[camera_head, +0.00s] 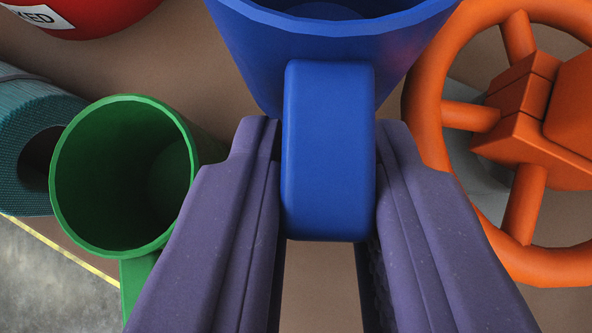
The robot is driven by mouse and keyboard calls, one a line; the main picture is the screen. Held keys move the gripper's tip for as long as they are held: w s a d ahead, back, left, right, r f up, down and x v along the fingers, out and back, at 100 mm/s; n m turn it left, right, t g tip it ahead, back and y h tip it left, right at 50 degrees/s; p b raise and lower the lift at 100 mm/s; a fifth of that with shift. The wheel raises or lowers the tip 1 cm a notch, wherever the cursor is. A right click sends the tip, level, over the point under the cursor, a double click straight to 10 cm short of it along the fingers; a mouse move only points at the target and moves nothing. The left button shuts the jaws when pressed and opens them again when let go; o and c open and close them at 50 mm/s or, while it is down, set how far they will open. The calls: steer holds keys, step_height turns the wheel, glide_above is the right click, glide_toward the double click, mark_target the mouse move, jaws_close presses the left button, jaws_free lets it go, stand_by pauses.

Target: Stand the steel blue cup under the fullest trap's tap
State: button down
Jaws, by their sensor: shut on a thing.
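The blue cup (240,50) is at the top middle, its open mouth cut off by the top edge. Its thick handle (328,150) points toward me. My gripper (328,135) has its two purple fingers on either side of this handle and is shut on it. I cannot tell whether the cup rests on the brown surface or is held above it. No trap or tap that I can make out is in view.
A green cup (180,165) stands close at the left of my gripper. A teal roll (40,110) lies at the far left, below a red object (95,12) with a white label. An orange handwheel (430,115) is close at the right.

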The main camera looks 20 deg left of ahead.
steer(key=shift+f+b, duration=0.9)
steer(key=shift+f, duration=1.8)
steer(key=shift+f, duration=0.2)
steer(key=c, duration=1.2)
jaws_free()
steer(key=shift+c, duration=0.2)
steer(key=shift+r, duration=0.1)
